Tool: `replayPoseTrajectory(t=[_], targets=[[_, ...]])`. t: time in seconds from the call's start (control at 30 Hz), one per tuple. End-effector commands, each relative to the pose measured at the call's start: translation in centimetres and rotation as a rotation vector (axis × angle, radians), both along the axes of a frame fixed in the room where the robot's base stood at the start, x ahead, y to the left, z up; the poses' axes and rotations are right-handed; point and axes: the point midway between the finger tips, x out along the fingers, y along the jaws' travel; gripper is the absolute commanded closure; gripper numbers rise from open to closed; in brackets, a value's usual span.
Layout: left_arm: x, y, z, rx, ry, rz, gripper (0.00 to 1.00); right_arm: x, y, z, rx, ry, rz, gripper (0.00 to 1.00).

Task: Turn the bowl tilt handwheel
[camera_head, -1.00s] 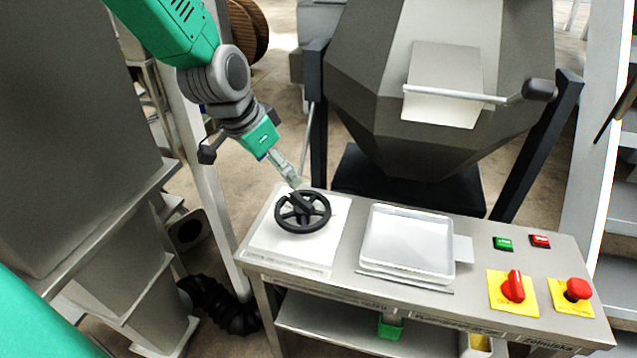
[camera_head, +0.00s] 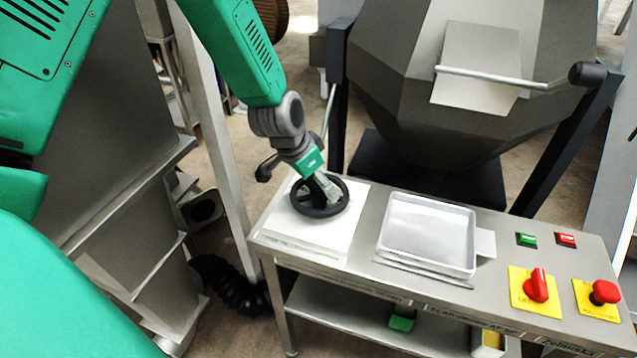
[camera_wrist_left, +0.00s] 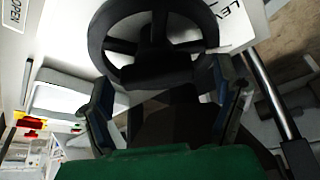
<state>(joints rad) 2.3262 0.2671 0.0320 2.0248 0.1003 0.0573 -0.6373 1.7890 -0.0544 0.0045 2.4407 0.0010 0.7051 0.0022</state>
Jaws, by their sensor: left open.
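The black bowl tilt handwheel (camera_head: 337,208) lies flat above a white plate on the left end of the steel table. My left gripper (camera_head: 324,190) is over the wheel, reaching down at its rim and spokes in the head view. In the left wrist view the handwheel (camera_wrist_left: 153,75) is just ahead of the two fingers of the left gripper (camera_wrist_left: 165,100), which are spread apart with the near part of the wheel close to the gap. I cannot tell whether the fingers touch it. The dark faceted bowl (camera_head: 440,110) stands behind the table. My right gripper is not seen.
A silver tray (camera_head: 428,235) lies right of the white plate (camera_head: 325,238). Green and red buttons (camera_head: 566,240), a red knob on yellow (camera_head: 536,286) and a red emergency button (camera_head: 605,292) sit at the right. A white post (camera_head: 215,130) stands left.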

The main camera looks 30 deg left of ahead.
Motion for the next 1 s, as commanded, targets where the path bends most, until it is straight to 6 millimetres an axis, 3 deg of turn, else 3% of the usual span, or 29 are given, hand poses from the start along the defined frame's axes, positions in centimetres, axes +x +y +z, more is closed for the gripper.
replayPoseTrajectory(t=[0.3,0.43,0.47,0.67,1.0], targets=[[0.1,-0.5,-0.1,0.006,0.000,0.000,0.17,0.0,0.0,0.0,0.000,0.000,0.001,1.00],[0.1,-0.5,-0.1,0.006,0.000,-0.001,0.63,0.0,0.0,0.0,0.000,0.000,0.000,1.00],[0.1,-0.5,-0.1,0.005,-0.001,-0.001,0.68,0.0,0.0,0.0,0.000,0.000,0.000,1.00],[0.1,-0.4,0.0,0.001,0.003,0.023,0.68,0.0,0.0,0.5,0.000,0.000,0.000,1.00],[0.0,-0.4,0.0,0.006,0.003,0.301,0.68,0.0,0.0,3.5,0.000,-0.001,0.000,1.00]])
